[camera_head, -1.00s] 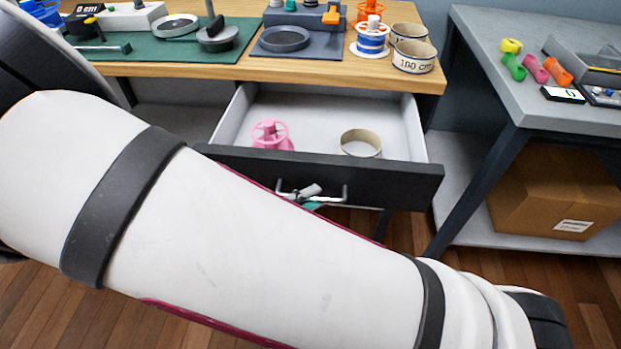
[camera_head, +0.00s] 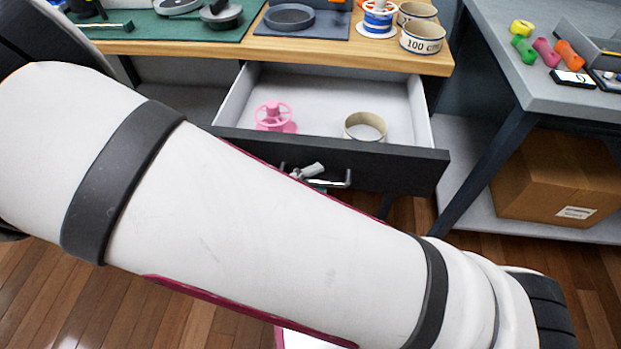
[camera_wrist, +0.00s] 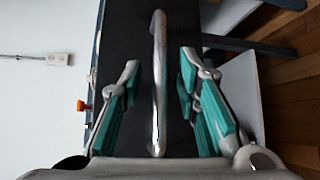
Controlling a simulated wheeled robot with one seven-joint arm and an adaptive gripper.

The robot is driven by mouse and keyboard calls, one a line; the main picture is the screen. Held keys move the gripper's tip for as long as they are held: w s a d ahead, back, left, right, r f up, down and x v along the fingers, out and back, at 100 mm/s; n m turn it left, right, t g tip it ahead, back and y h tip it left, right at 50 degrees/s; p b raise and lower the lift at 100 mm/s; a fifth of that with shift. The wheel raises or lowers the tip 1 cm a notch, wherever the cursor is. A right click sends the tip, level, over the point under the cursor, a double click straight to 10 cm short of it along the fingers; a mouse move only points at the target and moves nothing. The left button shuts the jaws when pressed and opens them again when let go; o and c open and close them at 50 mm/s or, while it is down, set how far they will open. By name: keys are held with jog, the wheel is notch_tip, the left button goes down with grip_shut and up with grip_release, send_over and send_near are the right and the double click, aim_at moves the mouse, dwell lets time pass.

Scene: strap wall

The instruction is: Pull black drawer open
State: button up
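The black drawer (camera_head: 400,170) is pulled out from under the wooden table, its pale inside showing. A pink spool (camera_head: 274,117) and a beige ring (camera_head: 365,127) lie in it. Its silver bar handle (camera_head: 347,180) is partly hidden by my arm in the head view. In the wrist view the handle (camera_wrist: 159,85) runs between the teal-padded fingers of my gripper (camera_wrist: 158,82). Gaps show on both sides of the bar, so the gripper is open around it. In the head view only a bit of my gripper (camera_head: 310,173) shows at the handle.
The wooden table (camera_head: 370,54) above the drawer holds trays, spools and rings. A grey table (camera_head: 530,85) stands at the right, with a cardboard box (camera_head: 550,180) on its lower shelf. My arm hides much of the wooden floor (camera_head: 50,300) in front.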

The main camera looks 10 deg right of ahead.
jog(key=v, duration=1.1)
jog(key=shift+s+a, duration=0.15)
jog(key=shift+a, duration=0.1)
jog(key=s+d+r+m+g+y, duration=0.1)
jog(key=d+r+m+g+y, duration=0.35)
jog(key=d+r+g, duration=0.75)
jog(key=s+d+r+m+t+y, duration=0.1)
jog(key=s+d+r+t+y, duration=0.2)
jog(key=s+d+y, duration=0.3)
jog(key=s+d+r+m+t+y, duration=0.2)
jog(key=s+d+y, duration=0.2)
jog(key=s+d, duration=0.3)
notch_tip(320, 180, up, 22)
jog(key=s+a+t+p, duration=0.1)
jog(key=t+p, duration=0.3)
jog(key=p, duration=1.5)
jog(key=shift+s+a+f, duration=0.2)
jog(key=shift+a+f, duration=0.05)
jog(key=shift+a, duration=0.15)
